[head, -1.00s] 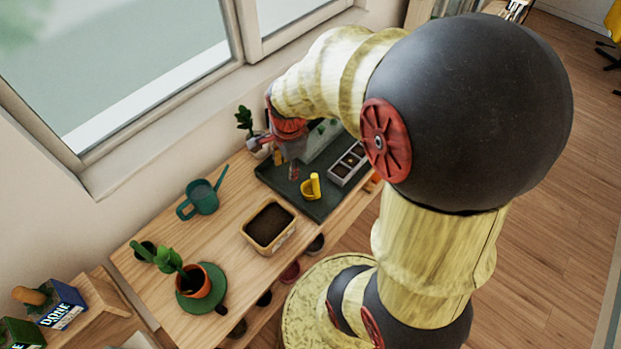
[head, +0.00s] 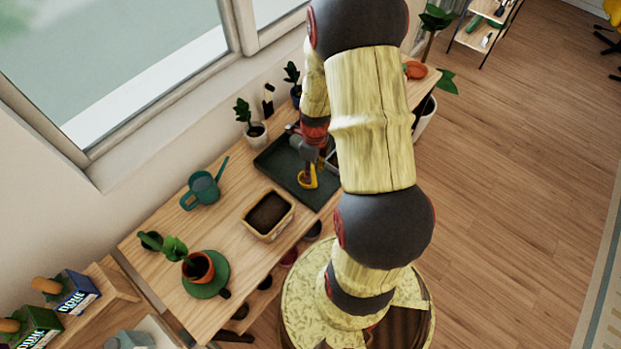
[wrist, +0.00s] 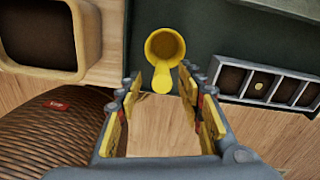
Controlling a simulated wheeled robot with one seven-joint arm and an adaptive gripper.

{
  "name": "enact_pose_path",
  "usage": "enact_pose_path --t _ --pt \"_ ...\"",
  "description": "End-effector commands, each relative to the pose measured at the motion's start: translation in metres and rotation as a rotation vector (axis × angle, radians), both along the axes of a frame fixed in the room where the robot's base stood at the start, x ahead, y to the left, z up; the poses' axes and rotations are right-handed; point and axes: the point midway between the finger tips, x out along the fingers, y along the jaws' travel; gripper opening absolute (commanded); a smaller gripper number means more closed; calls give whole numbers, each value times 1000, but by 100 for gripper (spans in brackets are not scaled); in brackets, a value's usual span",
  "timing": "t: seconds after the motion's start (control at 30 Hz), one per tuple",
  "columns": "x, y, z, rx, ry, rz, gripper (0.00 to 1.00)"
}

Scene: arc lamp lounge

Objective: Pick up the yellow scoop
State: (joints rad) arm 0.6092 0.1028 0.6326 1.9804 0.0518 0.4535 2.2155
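The yellow scoop (head: 307,179) lies on the dark green tray (head: 279,161) on the wooden bench, near the tray's front edge. In the wrist view the scoop (wrist: 164,46) shows its round bowl at the top, with its short handle pointing down toward my gripper (wrist: 161,88). My gripper is open and empty, with one yellow-padded finger on each side of the handle's line. The handle end shows between the fingertips; I cannot tell whether they are level with it. In the head view my gripper (head: 313,158) is just above the scoop, partly hidden by my arm.
A soil-filled planter (head: 246,225) stands left of the tray. A row of seed cells (wrist: 272,86) sits on the tray to the right in the wrist view.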

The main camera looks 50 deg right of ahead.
Motion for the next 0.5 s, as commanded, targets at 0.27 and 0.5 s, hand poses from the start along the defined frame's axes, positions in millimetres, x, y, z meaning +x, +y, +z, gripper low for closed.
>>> enact_pose_path --t 0.27,0.5 --pt "3 -1 -36 1 1 1 38" --pt "4 -1 -36 0 0 1 36"
